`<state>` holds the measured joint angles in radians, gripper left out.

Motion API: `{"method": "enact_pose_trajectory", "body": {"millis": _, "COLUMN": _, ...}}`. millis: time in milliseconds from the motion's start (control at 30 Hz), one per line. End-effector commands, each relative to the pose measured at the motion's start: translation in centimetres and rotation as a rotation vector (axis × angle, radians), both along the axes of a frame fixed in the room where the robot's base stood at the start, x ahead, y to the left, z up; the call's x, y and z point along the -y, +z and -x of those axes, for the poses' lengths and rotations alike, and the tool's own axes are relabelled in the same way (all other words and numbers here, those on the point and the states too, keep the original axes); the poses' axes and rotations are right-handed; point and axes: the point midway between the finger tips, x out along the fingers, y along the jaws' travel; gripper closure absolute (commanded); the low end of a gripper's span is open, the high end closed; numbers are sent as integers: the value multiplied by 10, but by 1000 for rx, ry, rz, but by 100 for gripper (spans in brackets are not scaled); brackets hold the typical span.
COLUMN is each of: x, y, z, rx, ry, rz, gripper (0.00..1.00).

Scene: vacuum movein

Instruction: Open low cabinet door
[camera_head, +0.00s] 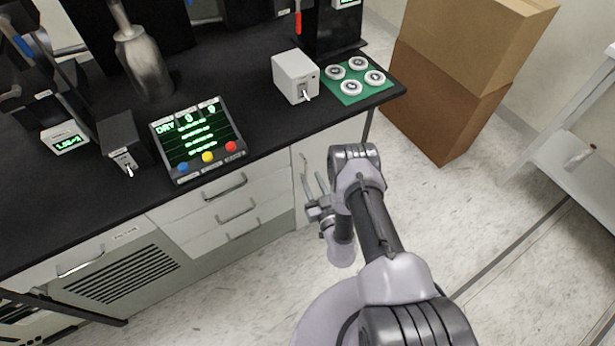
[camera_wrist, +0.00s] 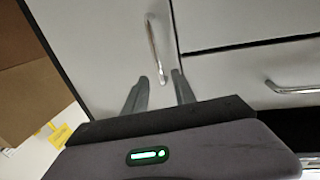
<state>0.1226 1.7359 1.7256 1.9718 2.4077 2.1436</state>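The low cabinet door (camera_head: 315,150) is a pale panel under the right end of the black counter, right of the drawers. It fills the upper left of the wrist view (camera_wrist: 95,40) and looks closed. Its slim metal handle (camera_head: 304,166) runs up and down; the handle also shows in the wrist view (camera_wrist: 155,48). My gripper (camera_head: 313,190) is in front of the door, fingers apart and empty. In the wrist view the fingertips (camera_wrist: 160,77) lie on either side of the handle's near end. I cannot tell whether they touch it.
Drawers with bar handles (camera_head: 230,211) are left of the door. A control panel (camera_head: 197,140), a grey box (camera_head: 295,75) and a green mat with white discs (camera_head: 347,91) are on the counter. Cardboard boxes (camera_head: 443,100) stand to the right.

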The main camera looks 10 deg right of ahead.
Motion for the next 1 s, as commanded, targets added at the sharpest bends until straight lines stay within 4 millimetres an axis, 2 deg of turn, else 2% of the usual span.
{"method": "enact_pose_trajectory", "body": {"millis": 100, "x": -3, "y": -2, "z": -25, "rx": 2, "ry": 0, "rz": 0, "gripper": 68}}
{"method": "enact_pose_trajectory", "body": {"millis": 200, "x": -4, "y": -1, "z": -39, "rx": 1, "ry": -1, "rz": 1, "gripper": 68}}
{"method": "enact_pose_trajectory", "body": {"millis": 333, "x": -6, "y": 0, "z": -47, "rx": -1, "ry": -1, "rz": -1, "gripper": 68}}
{"method": "enact_pose_trajectory", "body": {"millis": 567, "x": -5, "y": 1, "z": -48, "rx": -2, "ry": -1, "rz": -2, "gripper": 68}}
{"method": "enact_pose_trajectory", "body": {"millis": 733, "x": -5, "y": 1, "z": -48, "rx": -2, "ry": -1, "rz": -1, "gripper": 97}}
{"method": "enact_pose_trajectory", "body": {"millis": 767, "x": -5, "y": 1, "z": -48, "rx": -2, "ry": -1, "rz": -1, "gripper": 100}}
{"method": "enact_pose_trajectory", "body": {"millis": 1000, "x": -5, "y": 1, "z": -48, "rx": -2, "ry": -1, "rz": -1, "gripper": 100}}
